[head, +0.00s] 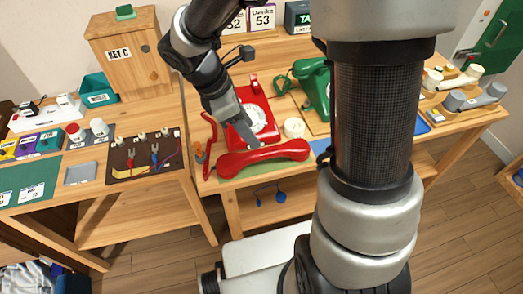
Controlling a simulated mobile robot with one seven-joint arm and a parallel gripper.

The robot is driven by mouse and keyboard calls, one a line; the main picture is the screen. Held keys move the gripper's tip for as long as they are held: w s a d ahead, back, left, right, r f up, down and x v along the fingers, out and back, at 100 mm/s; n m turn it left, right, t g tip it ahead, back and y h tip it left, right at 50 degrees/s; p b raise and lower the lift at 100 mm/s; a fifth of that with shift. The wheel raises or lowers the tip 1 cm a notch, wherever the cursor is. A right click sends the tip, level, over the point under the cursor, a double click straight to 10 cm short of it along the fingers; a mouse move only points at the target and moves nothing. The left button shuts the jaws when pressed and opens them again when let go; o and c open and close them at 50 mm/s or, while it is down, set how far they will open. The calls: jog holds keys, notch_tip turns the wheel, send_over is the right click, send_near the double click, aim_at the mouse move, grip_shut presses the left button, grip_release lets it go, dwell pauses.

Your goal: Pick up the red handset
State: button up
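The red handset (263,159) lies lengthwise near the front edge of the table, in front of the red dial phone (256,107). A green mat (228,183) shows beneath it. The phone body has a white dial, partly covered by my arm. My gripper (247,138) reaches down over the left part of the phone, with its tip just behind the middle of the handset. The finger gap is not clear from this angle, and I cannot tell whether the tip touches the handset.
A green phone (315,84) stands to the right, partly hidden by my arm column. A white roll (294,127) sits beside the red phone. A brown tool mat (145,155) lies on the left table.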

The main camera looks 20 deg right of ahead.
aim_at(264, 152)
jog(key=b+x, duration=0.1)
jog(key=x, duration=0.4)
jog(key=shift+d+f, duration=0.1)
jog(key=shift+f, duration=0.3)
jog(key=x, duration=0.1)
jog(key=b+x, duration=0.1)
jog(key=x, duration=0.1)
jog(key=b+x, duration=0.1)
jog(key=x, duration=0.1)
jog(key=shift+s+f, duration=0.15)
jog(key=shift+s, duration=0.1)
grip_shut()
